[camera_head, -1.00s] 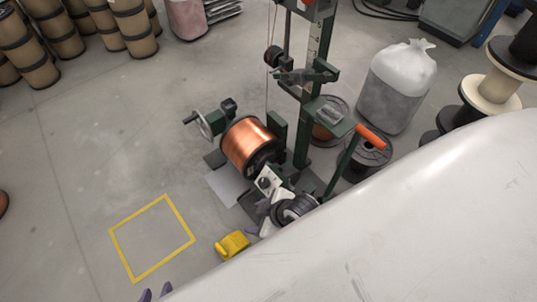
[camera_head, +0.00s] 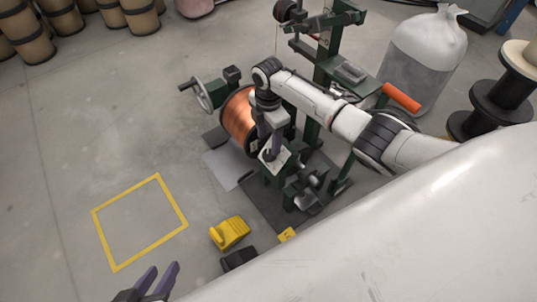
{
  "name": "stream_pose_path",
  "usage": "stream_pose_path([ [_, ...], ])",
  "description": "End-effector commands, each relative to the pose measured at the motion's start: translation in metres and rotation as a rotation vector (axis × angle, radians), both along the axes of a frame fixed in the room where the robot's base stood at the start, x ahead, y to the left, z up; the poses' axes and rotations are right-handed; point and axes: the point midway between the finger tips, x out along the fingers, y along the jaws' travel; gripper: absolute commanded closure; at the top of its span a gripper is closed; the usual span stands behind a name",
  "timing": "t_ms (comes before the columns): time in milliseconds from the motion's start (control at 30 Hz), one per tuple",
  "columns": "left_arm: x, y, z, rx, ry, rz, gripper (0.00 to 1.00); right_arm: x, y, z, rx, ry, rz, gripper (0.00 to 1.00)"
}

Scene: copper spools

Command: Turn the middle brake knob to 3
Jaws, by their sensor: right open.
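The winding machine (camera_head: 325,68) stands in the middle with a copper spool (camera_head: 237,118) on it. A small white plate (camera_head: 282,157) sits on the machine just right of and below the spool. My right gripper (camera_head: 270,152) points down at this plate, its purple fingers open. Whether it touches anything there cannot be told. The middle brake knob cannot be made out; my gripper covers part of the plate, and markings are too small to read. My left gripper (camera_head: 158,278) is at the bottom left, its two purple fingers apart and empty, far from the machine.
A yellow block-like object (camera_head: 230,233) lies on the floor below the machine, right of a yellow floor square (camera_head: 101,240). A hand wheel (camera_head: 201,95) and an orange-handled lever (camera_head: 401,97) stick out from the machine. A white sack (camera_head: 428,50) stands behind right.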

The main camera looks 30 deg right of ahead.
Motion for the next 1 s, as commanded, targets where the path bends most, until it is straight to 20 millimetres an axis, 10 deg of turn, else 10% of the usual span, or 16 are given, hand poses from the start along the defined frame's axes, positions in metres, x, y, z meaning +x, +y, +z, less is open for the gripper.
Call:
stream_pose_path([
  [300, 0.003, -0.015, -0.012, -0.007, 0.037, -0.07, 0.69, 0.0, 0.001, -0.057, 0.0, 0.0, -0.001, 0.47],
  [733, 0.004, -0.019, -0.006, -0.024, 0.027, -0.075, 0.69, 0.0, 0.001, -0.065, 0.001, -0.002, 0.0, 0.47],
  [1000, 0.005, -0.018, -0.006, -0.024, 0.026, -0.075, 0.69, 0.0, 0.001, -0.065, 0.001, -0.001, 0.0, 0.87],
])
